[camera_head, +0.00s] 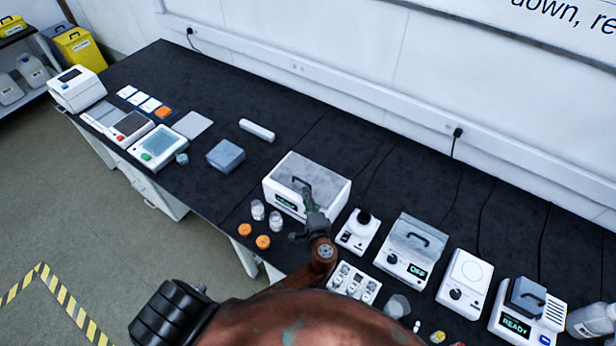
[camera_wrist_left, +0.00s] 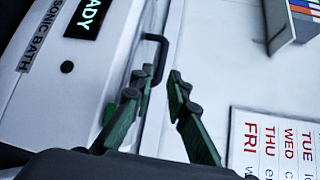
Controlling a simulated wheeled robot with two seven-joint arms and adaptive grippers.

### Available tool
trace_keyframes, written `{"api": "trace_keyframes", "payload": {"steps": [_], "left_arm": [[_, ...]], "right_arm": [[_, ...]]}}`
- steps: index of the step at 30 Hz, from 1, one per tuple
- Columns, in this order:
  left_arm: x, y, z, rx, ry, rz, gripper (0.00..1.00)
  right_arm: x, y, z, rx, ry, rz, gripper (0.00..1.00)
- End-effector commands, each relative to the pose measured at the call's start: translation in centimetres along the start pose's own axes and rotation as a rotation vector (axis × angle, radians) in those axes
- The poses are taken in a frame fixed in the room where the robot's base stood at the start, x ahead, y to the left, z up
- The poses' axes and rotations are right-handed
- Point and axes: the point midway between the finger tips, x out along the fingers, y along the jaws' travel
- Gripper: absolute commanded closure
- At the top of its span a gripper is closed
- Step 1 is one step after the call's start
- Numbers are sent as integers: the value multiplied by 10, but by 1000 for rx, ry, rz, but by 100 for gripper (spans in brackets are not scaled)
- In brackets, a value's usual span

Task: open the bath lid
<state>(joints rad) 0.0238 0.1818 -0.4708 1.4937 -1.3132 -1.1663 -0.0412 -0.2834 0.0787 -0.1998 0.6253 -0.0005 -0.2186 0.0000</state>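The sonic bath (camera_head: 316,212) is a white box with a lit display reading READY. Its grey lid (camera_head: 325,172) lies shut on top and has a black handle. In the left wrist view the bath's front panel (camera_wrist_left: 58,110) fills the left side, and the black lid handle (camera_wrist_left: 163,45) stands just beyond my fingertips. My left gripper (camera_wrist_left: 158,84) is open, with its two green-padded fingers apart and nothing between them. In the head view my left gripper (camera_head: 312,212) is at the bath's front right, partly covering it. My right gripper is not in view.
Two clear jars (camera_head: 266,215) and two orange caps (camera_head: 254,236) stand left of the gripper. A white device with a black knob (camera_head: 357,233) stands close on the right. Beyond it is a unit reading OFF (camera_head: 412,250). The bench (camera_head: 300,135) behind the bath is clear.

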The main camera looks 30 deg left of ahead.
Motion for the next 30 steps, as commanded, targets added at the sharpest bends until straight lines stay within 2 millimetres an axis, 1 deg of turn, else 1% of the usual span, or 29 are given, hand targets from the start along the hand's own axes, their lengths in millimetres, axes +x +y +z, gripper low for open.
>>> {"api": "trace_keyframes", "payload": {"steps": [4,7,10,13,16,21,25,30], "left_arm": [[21,-3,-4,2,6,-3,85],[37,-3,-6,3,9,-3,85],[52,-3,-6,2,9,-2,85],[62,-2,-6,1,8,-2,85],[68,-1,-5,0,7,-1,85],[71,0,-4,-1,7,1,85],[71,0,-4,-1,6,1,85],[71,0,-4,-1,5,1,97]], "right_arm": [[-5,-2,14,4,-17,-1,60],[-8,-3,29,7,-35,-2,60],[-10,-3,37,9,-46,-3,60],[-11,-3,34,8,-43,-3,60],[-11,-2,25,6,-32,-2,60],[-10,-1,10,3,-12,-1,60],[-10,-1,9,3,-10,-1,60],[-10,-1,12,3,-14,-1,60]]}}
